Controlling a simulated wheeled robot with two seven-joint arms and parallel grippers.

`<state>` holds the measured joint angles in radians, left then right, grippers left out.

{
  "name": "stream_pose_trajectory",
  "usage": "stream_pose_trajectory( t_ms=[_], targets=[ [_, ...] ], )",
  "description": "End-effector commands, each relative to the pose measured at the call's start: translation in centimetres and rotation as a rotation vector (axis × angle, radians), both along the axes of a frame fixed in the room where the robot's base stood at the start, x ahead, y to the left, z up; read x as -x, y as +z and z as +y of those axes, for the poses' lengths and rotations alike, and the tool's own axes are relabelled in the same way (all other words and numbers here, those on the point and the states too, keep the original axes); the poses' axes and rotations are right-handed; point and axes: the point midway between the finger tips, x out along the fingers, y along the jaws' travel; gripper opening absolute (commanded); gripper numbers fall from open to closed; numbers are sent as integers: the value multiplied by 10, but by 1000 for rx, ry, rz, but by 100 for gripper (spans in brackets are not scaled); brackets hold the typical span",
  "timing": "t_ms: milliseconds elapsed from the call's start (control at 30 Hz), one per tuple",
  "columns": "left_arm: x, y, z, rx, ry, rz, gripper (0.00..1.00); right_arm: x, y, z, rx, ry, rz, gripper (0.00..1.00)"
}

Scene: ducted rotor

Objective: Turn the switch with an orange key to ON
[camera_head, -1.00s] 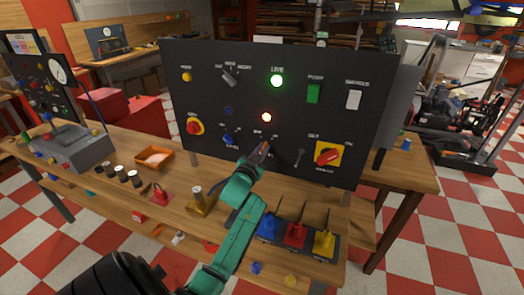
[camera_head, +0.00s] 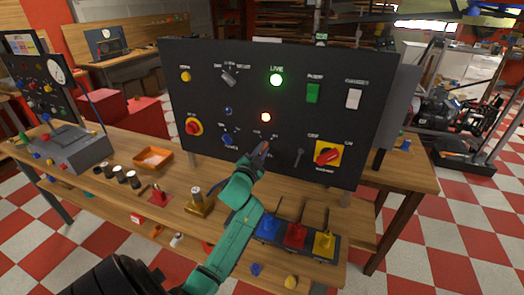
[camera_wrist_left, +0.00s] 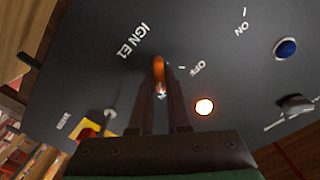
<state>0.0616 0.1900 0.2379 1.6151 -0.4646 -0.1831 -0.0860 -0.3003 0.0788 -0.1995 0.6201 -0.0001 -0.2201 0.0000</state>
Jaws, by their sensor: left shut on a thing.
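The orange key (camera_wrist_left: 158,69) is in its switch on the black panel (camera_head: 347,68). In the left wrist view, OFF and ON labels stand to the right of the key and an IGN E1 label to its left. My left gripper (camera_head: 263,148) is at the panel's lower middle. It also shows in the left wrist view (camera_wrist_left: 164,76), its two dark fingers shut on the orange key. The fingers cover part of the key and the switch, so I cannot tell its exact setting. My right gripper is not in view.
A lit orange lamp (camera_head: 266,117) and a blue knob (camera_head: 227,140) are close by the gripper. A red rotary switch on a yellow plate (camera_head: 328,154) is to the right. Blue, red and yellow levers (camera_head: 295,235) stand on the wooden bench (camera_head: 180,222) below.

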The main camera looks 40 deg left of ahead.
Motion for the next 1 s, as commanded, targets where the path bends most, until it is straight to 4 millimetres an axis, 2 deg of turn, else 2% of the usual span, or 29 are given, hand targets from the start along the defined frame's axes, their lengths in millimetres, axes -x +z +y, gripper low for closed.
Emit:
stream_pose_trajectory(
  t_ms=[133,167,200,233,533,667,767,1000],
  targets=[
    [0,-2,0,-1,0,4,0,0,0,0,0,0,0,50],
    [0,-2,0,-1,0,4,23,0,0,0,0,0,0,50],
    [0,-2,0,-1,0,4,38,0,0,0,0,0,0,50],
    [0,-2,0,-1,0,4,45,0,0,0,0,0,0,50],
    [1,-1,0,0,0,1,45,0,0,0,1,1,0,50],
    [10,-2,-3,1,1,2,45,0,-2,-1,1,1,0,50],
    [27,-3,-9,0,0,3,45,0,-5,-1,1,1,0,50],
    [94,-6,-33,3,0,6,45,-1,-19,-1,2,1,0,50]
  ],
)
